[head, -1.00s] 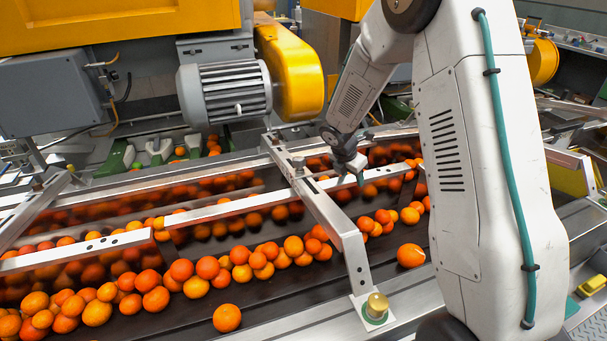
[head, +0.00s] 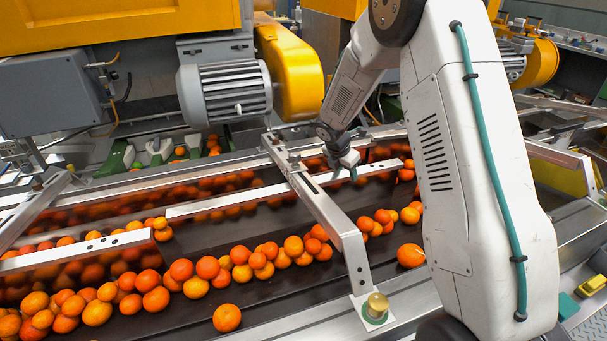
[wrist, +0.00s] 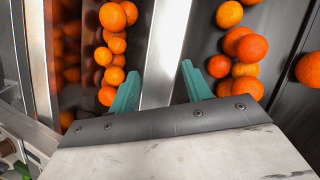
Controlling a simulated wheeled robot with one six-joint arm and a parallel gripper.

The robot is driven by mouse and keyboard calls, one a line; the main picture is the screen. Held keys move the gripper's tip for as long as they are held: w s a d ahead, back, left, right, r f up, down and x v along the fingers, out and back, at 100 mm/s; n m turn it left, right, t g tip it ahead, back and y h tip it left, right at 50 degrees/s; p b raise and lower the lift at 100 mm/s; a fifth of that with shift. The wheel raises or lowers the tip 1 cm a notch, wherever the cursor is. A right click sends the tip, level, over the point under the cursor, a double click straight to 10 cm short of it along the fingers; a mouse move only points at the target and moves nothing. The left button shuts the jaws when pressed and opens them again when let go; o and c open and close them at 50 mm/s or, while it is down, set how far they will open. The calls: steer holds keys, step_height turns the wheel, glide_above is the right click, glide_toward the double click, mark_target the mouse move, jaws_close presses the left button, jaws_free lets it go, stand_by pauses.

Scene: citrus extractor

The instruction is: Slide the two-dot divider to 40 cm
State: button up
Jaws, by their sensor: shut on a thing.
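Two long metal divider bars run lengthwise over the orange-filled belt in the head view. My gripper (head: 345,174) has its teal fingers on either side of the farther divider bar (head: 235,201) and is shut on it, right of the crossbar. In the wrist view this bar (wrist: 168,45) passes between the fingers (wrist: 160,85). My gripper is clear of that bar.
A metal crossbar (head: 325,212) spans the belt, with a brass knob (head: 377,304) at its near end. Several oranges (head: 208,267) lie in rows on the dark belt (head: 290,295). A grey motor (head: 225,92) and yellow housing stand behind.

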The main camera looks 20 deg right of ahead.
steer(key=shift+w+f, duration=0.2)
steer(key=shift+w, duration=1)
steer(key=o, duration=1)
steer(key=shift+o, duration=0.2)
steer(key=v, duration=0.7)
steer(key=shift+a+r, duration=0.1)
steer(key=shift+r, duration=0.25)
steer(key=shift+s+m, duration=0.15)
steer(key=shift+m, duration=0.25)
steer(key=s+a+r+m+y, duration=0.1)
steer(key=s+a+r+m, duration=0.2)
steer(key=s, duration=1.1)
steer(key=s+a+r+m+y, duration=0.1)
steer(key=s+a+r+m, duration=0.3)
steer(key=s+r+m, duration=0.6)
steer(key=s+a+r+m+y, duration=0.2)
steer(key=s+r+m, duration=0.4)
steer(key=s, duration=1.3)
steer(key=a+m, duration=0.1)
steer(key=m, duration=0.1)
steer(key=shift+a+r+m, duration=0.15)
steer(key=shift+a+m, duration=0.1)
steer(key=shift+m, duration=0.15)
